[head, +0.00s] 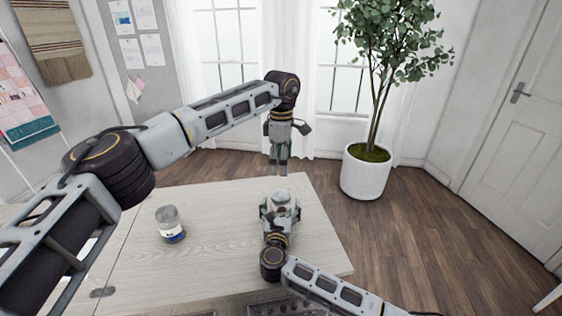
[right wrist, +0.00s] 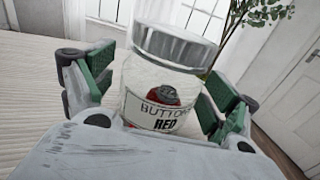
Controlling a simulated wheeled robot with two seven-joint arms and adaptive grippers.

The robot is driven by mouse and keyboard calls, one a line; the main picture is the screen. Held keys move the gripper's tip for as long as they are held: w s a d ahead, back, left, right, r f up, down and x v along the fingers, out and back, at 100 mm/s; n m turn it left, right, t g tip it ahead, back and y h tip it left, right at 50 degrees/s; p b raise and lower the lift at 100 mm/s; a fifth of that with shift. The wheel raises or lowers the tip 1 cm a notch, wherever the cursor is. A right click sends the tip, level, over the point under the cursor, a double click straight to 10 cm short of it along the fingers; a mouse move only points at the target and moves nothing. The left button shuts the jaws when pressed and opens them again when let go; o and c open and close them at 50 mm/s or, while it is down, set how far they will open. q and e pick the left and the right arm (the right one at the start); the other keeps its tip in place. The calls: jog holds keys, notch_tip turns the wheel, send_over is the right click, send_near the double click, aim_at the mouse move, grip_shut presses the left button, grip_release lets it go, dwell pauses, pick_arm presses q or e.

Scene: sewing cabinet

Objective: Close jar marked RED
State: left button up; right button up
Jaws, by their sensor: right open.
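The glass jar marked BUTTONS RED (right wrist: 160,95) stands between the green-padded fingers of my right gripper (right wrist: 160,90). A metal lid (right wrist: 172,45) is on its top; I cannot tell whether it is tight. Something red shows inside. The fingers are open, one on each side, with gaps to the glass. In the head view the same jar (head: 285,200) is near the table's right side, with my right gripper (head: 280,211) around it. My left gripper (head: 278,162) hangs fingers down beyond the jar, above and apart from it; its opening is too small to judge.
The tabletop between the jars is clear. A potted tree (head: 366,172) stands on the floor beyond the table, right of it.

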jog(key=shift+s, duration=0.1)
jog(key=shift+s+a, duration=0.15)
jog(key=shift+s, duration=1.8)
jog(key=shift+s+a, duration=0.2)
jog(key=shift+s, duration=1.75)
jog(key=shift+s+a, duration=0.15)
jog(key=shift+s, duration=1.8)
